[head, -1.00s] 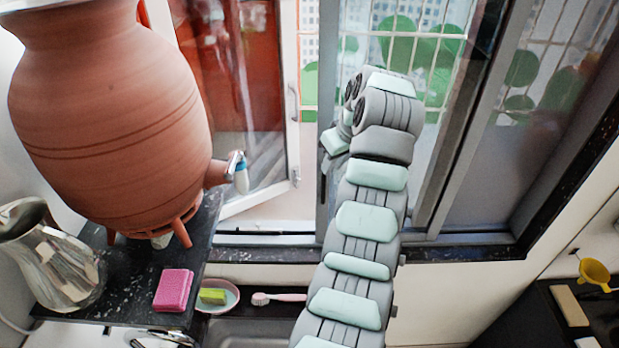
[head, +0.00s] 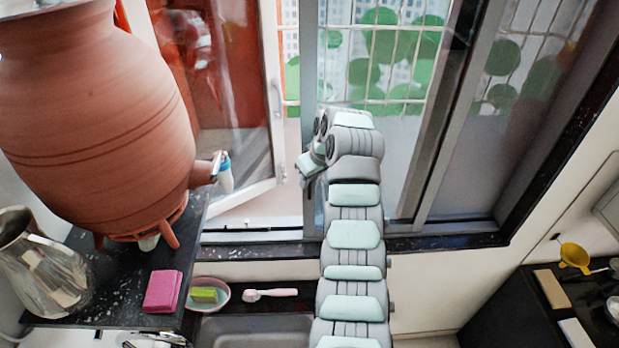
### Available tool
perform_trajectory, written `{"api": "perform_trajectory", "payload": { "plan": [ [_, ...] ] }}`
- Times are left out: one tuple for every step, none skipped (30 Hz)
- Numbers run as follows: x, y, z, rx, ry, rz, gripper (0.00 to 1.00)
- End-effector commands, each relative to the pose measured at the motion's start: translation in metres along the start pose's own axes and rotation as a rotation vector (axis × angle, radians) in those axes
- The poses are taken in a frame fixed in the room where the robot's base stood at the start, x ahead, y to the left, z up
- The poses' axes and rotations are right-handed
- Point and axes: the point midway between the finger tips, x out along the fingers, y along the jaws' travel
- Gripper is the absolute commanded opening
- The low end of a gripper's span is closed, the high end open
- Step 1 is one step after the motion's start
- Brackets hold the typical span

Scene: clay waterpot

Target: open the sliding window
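The sliding window (head: 386,190) has grey frames and glass panes and stands at the back centre and right in the head view. Its left upright (head: 309,60) is beside a narrow gap next to a white-framed casement (head: 276,100). A thick grey upright (head: 450,110) separates it from the right-hand pane (head: 500,150). My arm rises from the bottom centre and bends at its top, in front of the lower left part of the window. My gripper (head: 308,166) is at the left upright; its fingers are mostly hidden, and I cannot tell whether it touches the frame.
A large clay waterpot (head: 95,130) with a tap stands on the dark counter at left. A metal jug (head: 38,265), pink sponge (head: 163,291), bowl (head: 215,290) and brush (head: 270,294) are nearby. A yellow funnel (head: 574,257) is at right. Metal bars are behind the glass.

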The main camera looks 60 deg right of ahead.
Motion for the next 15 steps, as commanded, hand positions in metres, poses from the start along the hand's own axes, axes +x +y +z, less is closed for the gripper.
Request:
{"api": "perform_trajectory", "payload": {
  "plan": [
    [0.0002,0.0001,0.0,0.0,0.0,0.0,0.21],
    [0.0001,0.0001,0.0,0.0,0.0,0.0,0.21],
    [0.0001,0.0,0.0,0.0,0.0,0.0,0.21],
    [0.0001,0.0,0.0001,0.0,0.0,0.0,0.21],
    [0.0001,0.0,0.0,0.0,0.0,0.0,0.21],
    [0.0,-0.0001,0.0,0.0,0.0,0.0,0.17],
    [0.0,-0.0001,0.0,0.0,0.0,0.0,0.15],
    [0.0001,-0.0001,0.0001,0.0,0.0,0.0,0.13],
    [0.0001,-0.0002,0.0001,0.0,0.0,-0.001,0.09],
    [0.0,-0.0002,0.0001,0.0,0.0,0.0,0.07],
    [0.0001,-0.0002,0.0002,0.0,-0.001,-0.001,0.04],
    [0.0,-0.0002,0.0001,0.0,0.0,-0.001,0.01],
    [0.0,-0.0002,0.0001,0.0,0.0,-0.001,0.0],
    [0.0,-0.0002,0.0001,0.0,0.0,-0.001,0.0],
    [0.0,-0.0003,0.0001,0.0,-0.001,-0.001,0.0]
  ]
}}
